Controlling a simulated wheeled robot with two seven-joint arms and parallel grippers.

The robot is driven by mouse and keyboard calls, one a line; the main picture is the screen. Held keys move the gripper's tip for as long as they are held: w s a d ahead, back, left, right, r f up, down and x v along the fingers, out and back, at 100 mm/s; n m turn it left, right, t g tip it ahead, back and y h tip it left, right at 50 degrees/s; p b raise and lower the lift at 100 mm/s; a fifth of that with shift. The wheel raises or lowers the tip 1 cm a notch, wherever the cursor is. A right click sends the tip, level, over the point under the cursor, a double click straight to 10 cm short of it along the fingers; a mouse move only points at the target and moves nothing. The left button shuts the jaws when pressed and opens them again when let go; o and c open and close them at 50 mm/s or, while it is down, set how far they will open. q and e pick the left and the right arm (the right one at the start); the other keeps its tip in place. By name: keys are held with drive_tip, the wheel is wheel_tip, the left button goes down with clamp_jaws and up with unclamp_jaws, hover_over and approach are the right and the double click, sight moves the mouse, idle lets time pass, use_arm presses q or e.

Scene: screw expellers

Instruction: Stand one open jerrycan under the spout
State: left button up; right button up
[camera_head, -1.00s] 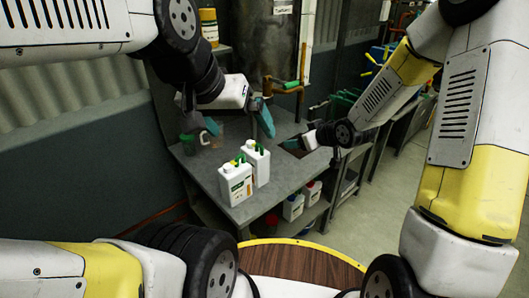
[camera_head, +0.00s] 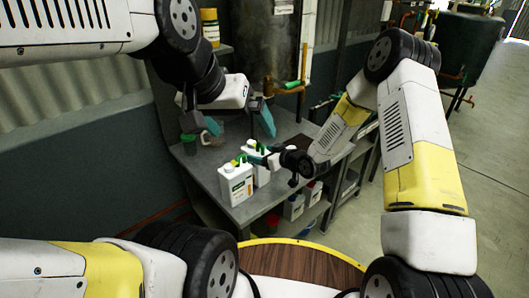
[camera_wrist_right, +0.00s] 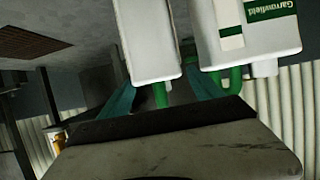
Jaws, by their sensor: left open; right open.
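Two white jerrycans with green handles stand on the grey bench in the head view. That gripper is open beside the rear jerrycan's top. In the upside-down right wrist view, the rear jerrycan (camera_wrist_right: 145,40) and its green handle lie between the teal fingers, and the labelled one (camera_wrist_right: 250,35) is at right. My left gripper (camera_head: 239,122) is open and empty above the bench. A brass spout pipe with a green handle (camera_head: 291,85) is behind.
The bench (camera_head: 218,160) has a green cup (camera_head: 189,144) at its far left. More white jerrycans (camera_head: 293,207) stand on the shelf below. A dark tank (camera_head: 270,45) rises behind the bench. Open floor lies to the right.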

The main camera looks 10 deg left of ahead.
sight(256, 152)
drive_tip(key=x, duration=0.4)
drive_tip(key=shift+w+a+f, duration=0.15)
drive_tip(key=shift+w+f, duration=0.1)
drive_tip(key=shift+f, duration=0.05)
drive_tip(key=shift+r, duration=0.15)
clamp_jaws()
